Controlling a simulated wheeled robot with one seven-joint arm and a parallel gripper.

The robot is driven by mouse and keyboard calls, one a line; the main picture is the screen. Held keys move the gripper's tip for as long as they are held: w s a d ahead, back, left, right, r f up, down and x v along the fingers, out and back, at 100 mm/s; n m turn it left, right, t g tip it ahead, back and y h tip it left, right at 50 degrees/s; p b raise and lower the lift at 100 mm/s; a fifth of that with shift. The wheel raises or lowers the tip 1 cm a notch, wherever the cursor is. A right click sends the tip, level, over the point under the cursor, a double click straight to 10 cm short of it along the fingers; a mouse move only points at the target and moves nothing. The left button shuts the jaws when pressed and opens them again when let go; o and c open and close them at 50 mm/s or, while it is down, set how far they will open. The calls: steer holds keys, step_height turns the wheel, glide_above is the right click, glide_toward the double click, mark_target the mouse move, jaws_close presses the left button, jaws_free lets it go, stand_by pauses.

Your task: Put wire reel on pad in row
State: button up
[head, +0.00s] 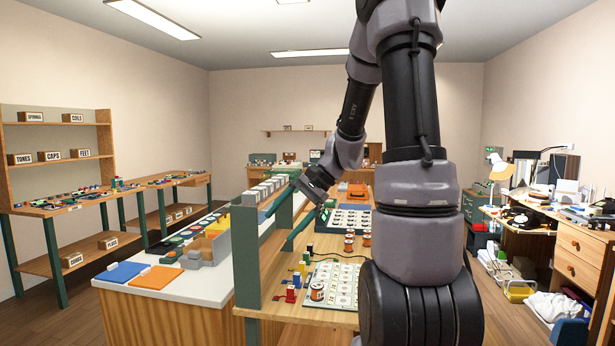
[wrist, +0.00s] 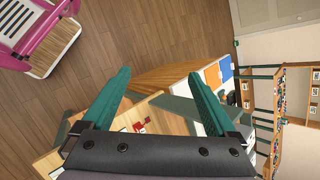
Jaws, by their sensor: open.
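Several wire reels with copper-brown and white bands are on the wooden bench in the head view: a cluster (head: 349,245) behind a pale sheet, and one reel (head: 317,291) on the sheet's left edge. The pale sheet (head: 345,280) carries rows of round-marked pads. Which reel and pad are meant, I cannot tell. My gripper (head: 276,229) is open, its green fingers spread above the bench's left side, left of the reels. In the wrist view my gripper (wrist: 158,75) has nothing between its fingers, and no reel can be made out. My arm hides the bench's right part.
Small red, blue and yellow pieces (head: 297,283) stand left of the sheet. A green upright panel (head: 245,260) edges the bench. Beyond it is a white counter (head: 190,285) with blue and orange mats. A pink-framed object (wrist: 35,35) stands on the floor in the wrist view.

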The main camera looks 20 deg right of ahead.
steer(key=s+r+n+t+h, duration=0.5)
steer(key=s+r+n+h, duration=0.1)
steer(key=s+r, duration=0.7)
steer(key=s, duration=0.2)
steer(key=shift+s+a+r, duration=0.2)
steer(key=shift+s+a, duration=0.1)
steer(key=shift+s, duration=0.05)
